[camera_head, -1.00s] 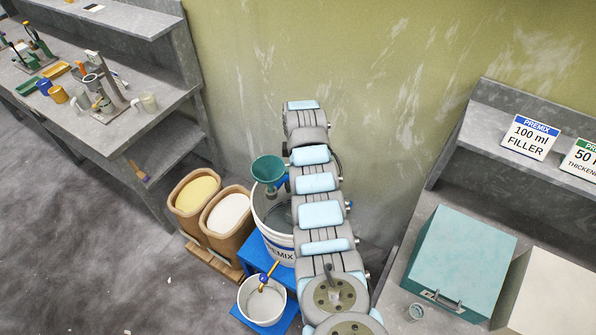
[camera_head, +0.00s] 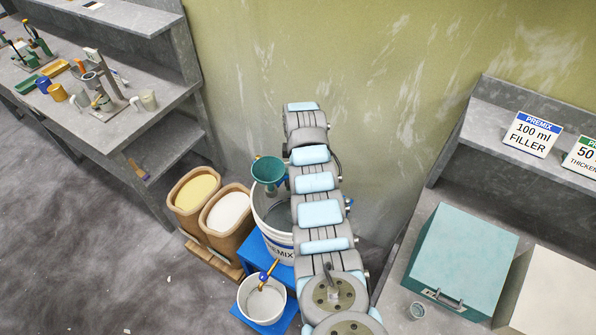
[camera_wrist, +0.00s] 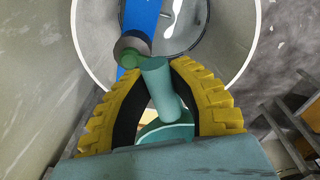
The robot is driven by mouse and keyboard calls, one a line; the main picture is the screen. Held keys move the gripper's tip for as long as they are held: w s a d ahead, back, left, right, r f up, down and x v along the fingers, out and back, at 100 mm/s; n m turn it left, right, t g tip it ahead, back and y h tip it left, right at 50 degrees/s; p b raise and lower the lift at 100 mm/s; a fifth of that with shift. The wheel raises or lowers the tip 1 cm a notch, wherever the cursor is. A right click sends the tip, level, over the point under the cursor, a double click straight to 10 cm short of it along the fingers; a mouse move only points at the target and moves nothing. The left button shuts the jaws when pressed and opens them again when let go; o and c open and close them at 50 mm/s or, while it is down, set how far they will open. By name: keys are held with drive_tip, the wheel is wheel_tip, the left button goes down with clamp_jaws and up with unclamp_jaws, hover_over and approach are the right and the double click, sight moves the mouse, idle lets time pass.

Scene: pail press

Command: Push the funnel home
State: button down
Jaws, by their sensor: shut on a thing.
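The teal funnel (camera_head: 268,171) is at the upper left rim of the white PREMIX pail (camera_head: 280,250), its wide mouth facing up and slightly tilted. In the wrist view the funnel's tube (camera_wrist: 160,80) passes between the yellow fingers of my gripper (camera_wrist: 158,70), which are shut on it. Part of the cone shows below the tube. The tube's end is close to a grey and green fitting (camera_wrist: 131,50) by a blue bar (camera_wrist: 141,18), over the pail's mouth. I cannot tell how they join. My arm hides the gripper and the pail's right side in the head view.
A small white pail (camera_head: 262,300) with a gold and blue handled tool stands on a blue step in front. Two tan bins (camera_head: 228,211) stand left of the PREMIX pail. A bench with a teal box (camera_head: 465,255) is at right; the wall is close behind.

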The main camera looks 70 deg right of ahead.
drive_tip(key=shift+f+b, duration=0.95)
drive_tip(key=shift+f, duration=0.75)
drive_tip(key=shift+r, duration=0.1)
drive_tip(key=shift+r+p, duration=0.8)
drive_tip(key=shift+r, duration=1.6)
